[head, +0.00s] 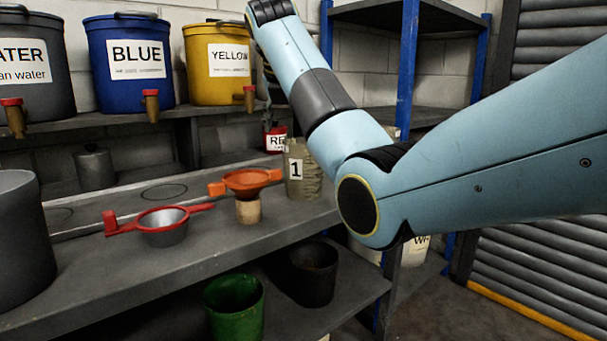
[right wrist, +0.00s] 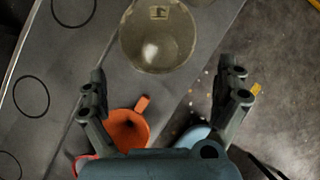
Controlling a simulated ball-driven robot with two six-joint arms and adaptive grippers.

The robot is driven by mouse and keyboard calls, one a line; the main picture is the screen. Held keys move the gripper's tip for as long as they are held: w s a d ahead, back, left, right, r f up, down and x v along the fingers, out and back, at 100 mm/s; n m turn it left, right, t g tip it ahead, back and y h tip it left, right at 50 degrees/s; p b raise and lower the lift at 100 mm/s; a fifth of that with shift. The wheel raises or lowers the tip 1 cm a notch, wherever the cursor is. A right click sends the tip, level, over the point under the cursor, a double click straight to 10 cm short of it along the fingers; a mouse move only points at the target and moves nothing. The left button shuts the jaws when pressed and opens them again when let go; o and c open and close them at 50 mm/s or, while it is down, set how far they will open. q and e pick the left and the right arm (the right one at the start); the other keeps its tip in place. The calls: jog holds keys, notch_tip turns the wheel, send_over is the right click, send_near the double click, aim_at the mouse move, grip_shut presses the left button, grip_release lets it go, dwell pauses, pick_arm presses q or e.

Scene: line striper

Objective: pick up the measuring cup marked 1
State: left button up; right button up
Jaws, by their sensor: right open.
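The measuring cup marked 1 (head: 296,178) is a worn, cloudy cup near the right end of the grey bench in the head view. My left gripper is in neither view.
An orange funnel (head: 246,180) on a wooden block stands left of the cup; it also shows in the right wrist view (right wrist: 126,130). A red-handled strainer (head: 163,226) lies further left. Labelled buckets (head: 130,65) line the shelf behind. A green bucket (head: 234,305) stands below.

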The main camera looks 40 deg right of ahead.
aim_at(302, 150)
jog(key=x, duration=0.8)
jog(key=shift+w+d+r, duration=0.15)
jog(key=shift+w+r, duration=0.1)
jog(key=c, duration=1)
